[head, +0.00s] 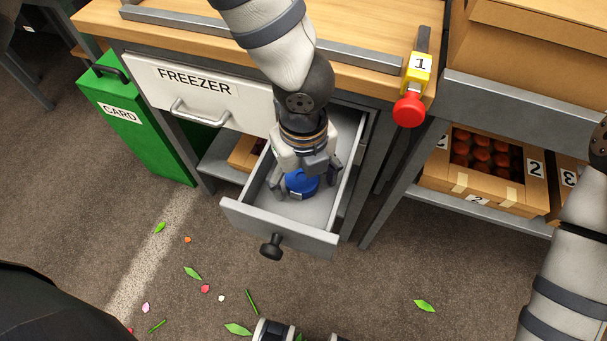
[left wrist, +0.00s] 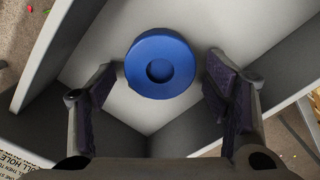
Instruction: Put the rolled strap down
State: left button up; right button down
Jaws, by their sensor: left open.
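The rolled strap is a blue round coil with a hollow in its middle. In the head view the strap (head: 301,182) is inside the open drawer (head: 280,232), under my left gripper (head: 297,188). In the left wrist view the strap (left wrist: 160,64) lies on the pale drawer floor (left wrist: 120,100), ahead of and between the fingers. My left gripper (left wrist: 163,88) is open, with a gap between each finger and the strap. My right arm shows at the right edge of the head view; its gripper is out of frame.
A white FREEZER drawer (head: 212,92) is shut beside the open one. A green CARD bin (head: 135,120) stands at left. A red button (head: 409,110) hangs at the bench corner. Crates of red items (head: 487,160) sit on a right shelf. Leaves and petals litter the floor.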

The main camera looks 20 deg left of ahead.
aim_at(304, 182)
pick_arm(q)
notch_tip(304, 182, up, 12)
jog(key=p, duration=0.1)
jog(key=shift+r+p, duration=0.2)
jog(key=shift+p, duration=0.15)
pick_arm(e)
jog(key=shift+w+r+t, duration=0.4)
jog(key=shift+w+r, duration=0.65)
pick_arm(q)
jog(key=shift+s, duration=0.1)
